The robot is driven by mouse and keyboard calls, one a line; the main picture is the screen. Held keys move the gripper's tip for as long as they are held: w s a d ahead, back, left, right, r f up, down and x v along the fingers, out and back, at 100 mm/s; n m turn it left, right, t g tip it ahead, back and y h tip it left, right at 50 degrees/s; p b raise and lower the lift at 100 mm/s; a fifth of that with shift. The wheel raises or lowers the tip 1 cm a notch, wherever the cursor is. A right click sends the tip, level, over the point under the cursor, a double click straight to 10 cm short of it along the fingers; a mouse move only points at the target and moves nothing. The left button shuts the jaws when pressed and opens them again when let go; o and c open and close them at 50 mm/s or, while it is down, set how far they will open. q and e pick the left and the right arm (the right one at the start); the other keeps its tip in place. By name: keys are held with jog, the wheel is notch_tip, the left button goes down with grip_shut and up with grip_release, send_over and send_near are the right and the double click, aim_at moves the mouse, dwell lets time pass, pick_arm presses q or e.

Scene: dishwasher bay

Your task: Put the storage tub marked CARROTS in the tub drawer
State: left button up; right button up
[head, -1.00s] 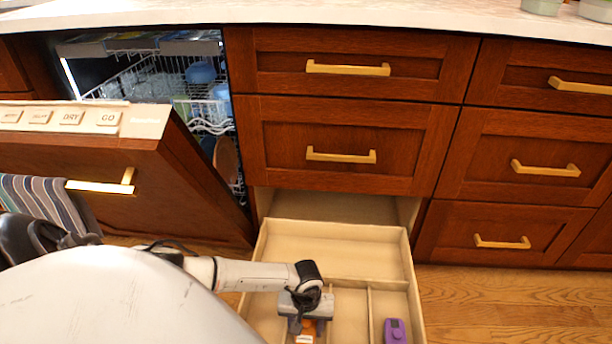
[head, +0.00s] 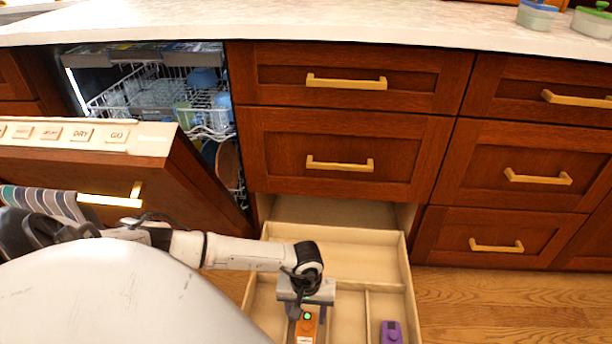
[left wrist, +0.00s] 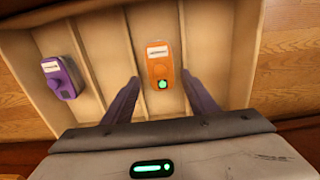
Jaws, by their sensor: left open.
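Two lidded tubs stand on the counter at the top right, one with a blue lid (head: 537,14) and one with a green lid (head: 592,20). I cannot read a CARROTS mark on either. The low drawer (head: 350,257) is pulled open and split by dividers. My left gripper (head: 307,312) is open above it, pointing down. An orange item (head: 305,328) with a white label and a green dot lies in a compartment below the fingers. In the left wrist view the orange item (left wrist: 158,62) shows between the open fingers. Its label is too small to read.
A purple item (head: 391,332) lies in the drawer's right compartment. The dishwasher door (head: 90,165) hangs partly open at the left, with a striped towel (head: 45,202) on its handle. The drawer's back compartment is empty. Wood floor is clear at right.

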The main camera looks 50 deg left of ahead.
pick_arm(q)
jog(key=shift+r+p, duration=0.35)
jog(key=shift+r, duration=1.3)
